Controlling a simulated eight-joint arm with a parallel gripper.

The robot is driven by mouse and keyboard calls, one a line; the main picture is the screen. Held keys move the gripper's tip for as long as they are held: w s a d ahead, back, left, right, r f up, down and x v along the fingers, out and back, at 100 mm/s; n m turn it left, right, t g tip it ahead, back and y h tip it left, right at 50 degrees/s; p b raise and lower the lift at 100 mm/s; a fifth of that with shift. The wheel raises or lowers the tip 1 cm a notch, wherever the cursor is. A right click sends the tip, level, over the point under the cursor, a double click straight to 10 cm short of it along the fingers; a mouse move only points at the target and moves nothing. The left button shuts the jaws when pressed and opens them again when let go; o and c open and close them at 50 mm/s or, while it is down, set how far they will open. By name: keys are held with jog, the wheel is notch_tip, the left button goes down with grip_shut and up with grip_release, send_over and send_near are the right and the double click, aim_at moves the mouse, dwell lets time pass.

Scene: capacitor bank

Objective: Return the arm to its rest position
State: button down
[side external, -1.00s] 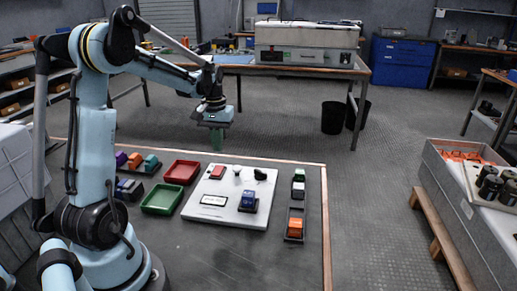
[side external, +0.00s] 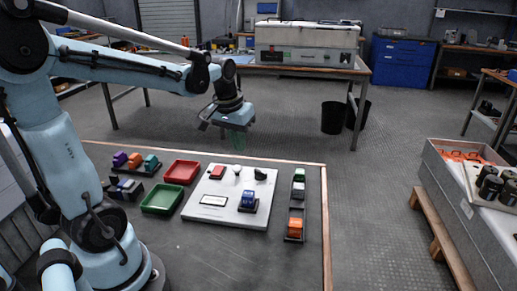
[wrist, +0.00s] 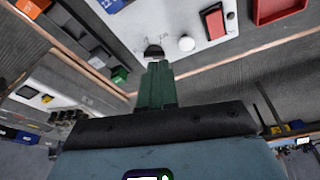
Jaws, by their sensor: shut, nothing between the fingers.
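My gripper (side external: 238,146) hangs in the air beyond the far edge of the work table, above and behind the white board. Its green fingers are together with nothing between them. In the wrist view the closed green fingers (wrist: 156,82) point toward the board's edge. My arm stretches from the left toward the back of the table.
A red tray (side external: 182,172) and a green tray (side external: 161,198) lie left of the board. Coloured blocks stand in a rack (side external: 143,171) at far left. A dark rack (side external: 294,233) holds an orange block on the right. Two black bins (side external: 332,118) stand on the floor behind.

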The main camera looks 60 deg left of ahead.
jog(key=s+d+m+t, duration=0.2)
jog(key=d, duration=0.5)
jog(key=s+d+m+t+h, duration=0.1)
jog(key=s+d+m+t, duration=0.1)
jog(key=d, duration=0.5)
jog(key=shift+s+f+m+t, duration=0.25)
jog(key=shift+s+m+t, duration=0.05)
jog(key=shift+s+m, duration=0.35)
jog(key=shift+w, duration=0.1)
jog(key=n+g, duration=0.7)
jog(key=n, duration=0.2)
send_over(220, 166)
notch_tip(220, 166, down, 3)
jog(key=shift+f, duration=3.1)
